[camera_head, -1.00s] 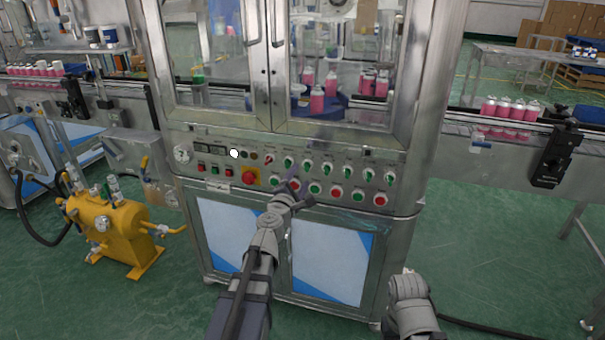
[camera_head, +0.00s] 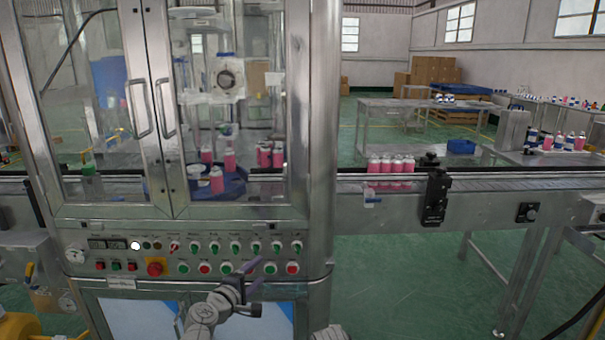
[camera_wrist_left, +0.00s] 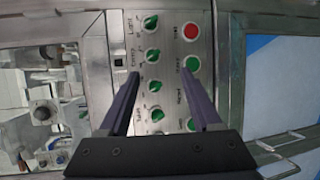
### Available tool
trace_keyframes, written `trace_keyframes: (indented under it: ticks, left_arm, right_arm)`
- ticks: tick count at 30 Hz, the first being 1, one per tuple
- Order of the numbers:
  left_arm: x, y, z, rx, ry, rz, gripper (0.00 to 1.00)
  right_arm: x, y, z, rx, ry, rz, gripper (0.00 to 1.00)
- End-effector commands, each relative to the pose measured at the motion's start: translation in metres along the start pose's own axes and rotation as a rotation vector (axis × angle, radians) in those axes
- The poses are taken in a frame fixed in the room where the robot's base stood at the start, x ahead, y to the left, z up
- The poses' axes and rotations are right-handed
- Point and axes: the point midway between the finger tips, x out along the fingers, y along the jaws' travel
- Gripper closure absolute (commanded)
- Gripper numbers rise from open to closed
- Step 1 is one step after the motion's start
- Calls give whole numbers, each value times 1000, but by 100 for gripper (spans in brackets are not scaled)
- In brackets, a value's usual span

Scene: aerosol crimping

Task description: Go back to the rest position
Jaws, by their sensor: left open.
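My left gripper (camera_head: 256,284) is in front of the control panel (camera_head: 128,252) of the crimping machine, at the lower middle of the head view. In the left wrist view its two dark fingers (camera_wrist_left: 160,75) stand apart with nothing between them. Green and red round buttons show between and beyond the fingers, and I cannot tell how far off the panel the fingertips are. Only a small grey piece of my right arm shows at the bottom edge of the head view; its gripper is out of view.
The machine's glass-doored cabinet (camera_head: 178,207) rises above the panel, with pink cans (camera_head: 217,180) inside. A conveyor (camera_head: 480,182) carrying pink cans runs off to the right. Green floor (camera_head: 400,285) is open below it. A metal table (camera_head: 385,105) and cardboard boxes (camera_head: 435,72) stand behind.

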Motion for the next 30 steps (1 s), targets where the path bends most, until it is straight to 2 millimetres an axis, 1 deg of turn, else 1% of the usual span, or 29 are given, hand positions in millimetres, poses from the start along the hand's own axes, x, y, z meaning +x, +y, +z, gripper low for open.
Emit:
trace_keyframes:
  ticks: [1, 2, 3, 5, 6, 8, 9, 11, 12, 15, 18, 22, 25, 30]
  left_arm:
    - [-2, 12, 41, 121, -97, -81, 35]
    - [-4, 7, 63, 201, -158, -137, 35]
    - [-9, -1, 91, 313, -241, -215, 35]
    - [-23, -16, 127, 484, -368, -339, 35]
    - [-35, -26, 146, 593, -448, -423, 35]
    - [-58, -41, 167, 748, -564, -551, 35]
    - [-75, -49, 176, 846, -636, -637, 35]
    - [-100, -57, 183, 978, -732, -762, 35]
    - [-117, -60, 184, 1055, -786, -842, 35]
    - [-154, -60, 181, 1206, -892, -1018, 35]
    - [-180, -56, 174, 1302, -955, -1151, 35]
    - [-197, -52, 168, 1361, -993, -1247, 35]
    - [-201, -52, 166, 1375, -1000, -1272, 35]
    - [-200, -53, 165, 1374, -999, -1272, 35]
  right_arm:
    - [-32, 3, 2, 0, 0, 0, 35]
    - [-42, 4, 2, 0, 0, 0, 35]
    - [-55, 5, 3, 0, 0, 0, 35]
    - [-75, 7, 4, 0, 0, 0, 35]
    - [-88, 8, 5, 0, 0, 0, 35]
    - [-107, 10, 6, 0, 0, 0, 35]
    - [-118, 11, 7, 0, 0, 0, 35]
    - [-134, 13, 8, 1, 0, 0, 35]
    - [-143, 14, 8, 1, 0, 0, 35]
    - [-162, 16, 10, 1, 0, 0, 35]
    - [-173, 16, 10, 1, 0, 0, 35]
    - [-179, 17, 10, 1, 0, 0, 35]
    - [-179, 17, 10, 1, 0, 0, 35]
    - [-178, 17, 10, 1, 0, 0, 35]
